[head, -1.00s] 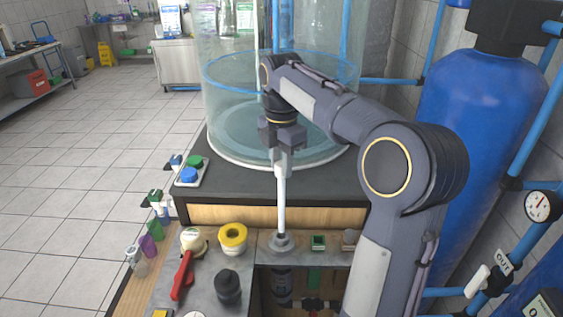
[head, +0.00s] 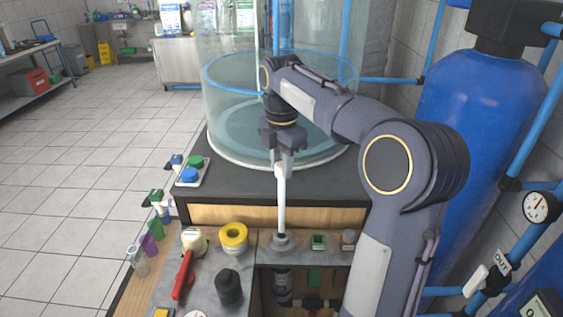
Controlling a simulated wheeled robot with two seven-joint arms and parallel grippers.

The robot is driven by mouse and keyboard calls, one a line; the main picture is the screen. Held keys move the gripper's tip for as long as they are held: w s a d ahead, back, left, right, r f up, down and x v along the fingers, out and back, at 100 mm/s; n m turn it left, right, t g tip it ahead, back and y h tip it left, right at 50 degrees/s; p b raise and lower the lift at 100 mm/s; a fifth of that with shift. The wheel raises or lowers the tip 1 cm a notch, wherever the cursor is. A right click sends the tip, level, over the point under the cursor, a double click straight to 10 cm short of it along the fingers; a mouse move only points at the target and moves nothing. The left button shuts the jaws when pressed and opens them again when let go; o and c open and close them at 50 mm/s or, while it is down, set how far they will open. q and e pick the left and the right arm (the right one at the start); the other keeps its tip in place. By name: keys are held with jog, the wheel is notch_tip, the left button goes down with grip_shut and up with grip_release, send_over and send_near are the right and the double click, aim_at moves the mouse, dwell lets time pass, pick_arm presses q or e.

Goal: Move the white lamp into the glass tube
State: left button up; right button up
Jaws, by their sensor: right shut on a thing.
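The white lamp (head: 282,203) is a long thin white rod. It stands upright in the head view, its lower end at a grey round collar (head: 283,243) in the metal top of the bench. My right gripper (head: 283,168) points down and is shut on the lamp's upper end. Below the collar, part of a dark-topped cylinder (head: 283,281) shows in the bench opening; I cannot tell whether it is the glass tube. How deep the lamp sits in the collar is hidden. My left gripper is not in view.
A large clear tank (head: 228,115) stands behind the gripper. A red-handled valve (head: 183,275), a yellow roll (head: 233,236) and a black knob (head: 229,287) are left of the collar. A blue vessel (head: 470,130) and pipes fill the right side.

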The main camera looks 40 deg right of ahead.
dwell(0.6)
jog(key=b, duration=0.2)
send_over(282, 225)
jog(key=shift+w+d+f, duration=0.15)
jog(key=shift+w+f, duration=0.05)
jog(key=shift+f, duration=0.9)
jog(key=shift+w+d+f, duration=0.1)
jog(key=shift+w+f, duration=0.1)
jog(key=shift+f, duration=0.9)
jog(key=shift+f+b, duration=2.35)
jog(key=shift+f, duration=1.15)
jog(key=shift+f+b, duration=2.1)
jog(key=shift+f, duration=1.4)
jog(key=shift+f, duration=0.2)
jog(key=shift+f+b, duration=0.75)
jog(key=shift+f, duration=0.4)
